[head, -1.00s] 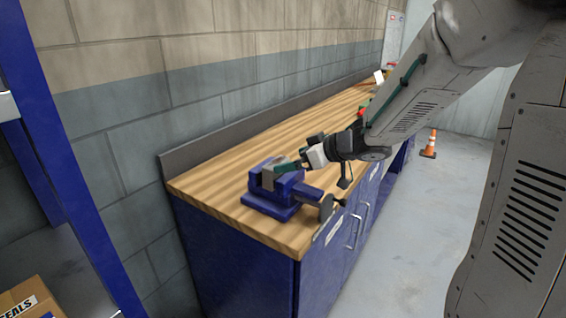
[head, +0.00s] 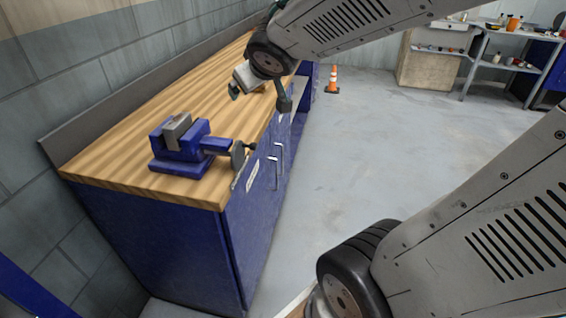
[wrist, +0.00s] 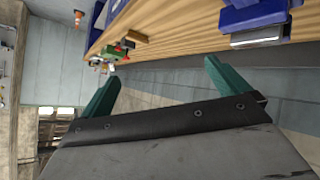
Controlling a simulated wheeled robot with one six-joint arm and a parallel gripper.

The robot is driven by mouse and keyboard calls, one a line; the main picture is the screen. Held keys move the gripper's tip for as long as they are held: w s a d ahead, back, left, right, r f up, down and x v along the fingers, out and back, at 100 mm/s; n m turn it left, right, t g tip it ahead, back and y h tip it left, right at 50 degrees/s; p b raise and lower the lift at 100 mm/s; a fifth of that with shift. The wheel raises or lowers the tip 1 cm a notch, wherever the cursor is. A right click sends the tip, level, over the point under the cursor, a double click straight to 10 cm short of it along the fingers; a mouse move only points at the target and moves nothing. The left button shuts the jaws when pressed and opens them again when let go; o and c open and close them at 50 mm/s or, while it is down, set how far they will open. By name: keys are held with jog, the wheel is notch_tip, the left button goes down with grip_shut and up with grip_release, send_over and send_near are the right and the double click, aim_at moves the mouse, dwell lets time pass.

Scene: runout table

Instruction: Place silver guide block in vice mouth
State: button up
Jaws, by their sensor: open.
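The blue vice (head: 165,163) stands on the near end of the wooden bench. The silver guide block (head: 178,130) sits in its mouth between the blue jaws, its top standing above them. In the wrist view a silver face (wrist: 260,36) shows against the blue vice (wrist: 255,14) at the upper right. My gripper (head: 235,92) is beyond the vice, apart from it and the block. In the wrist view its two teal fingers (wrist: 163,82) are spread wide with nothing between them. Much of the gripper is hidden behind my wrist in the head view.
The wooden bench top (head: 115,160) is clear around the vice. Small red and green things (wrist: 115,52) lie farther along the bench. A wall runs behind it. An orange cone (head: 333,80) stands on the open grey floor, with shelving (head: 510,60) at the back right.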

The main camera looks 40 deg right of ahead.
jog(key=s+a+f+g+y, duration=0.2)
jog(key=s+a+g, duration=0.2)
jog(key=s, duration=0.7)
jog(key=s+a+f+g+y, duration=0.2)
jog(key=s+a, duration=0.5)
jog(key=s, duration=0.4)
jog(key=f+g, duration=0.1)
jog(key=g, duration=0.1)
jog(key=shift+s+g, duration=0.4)
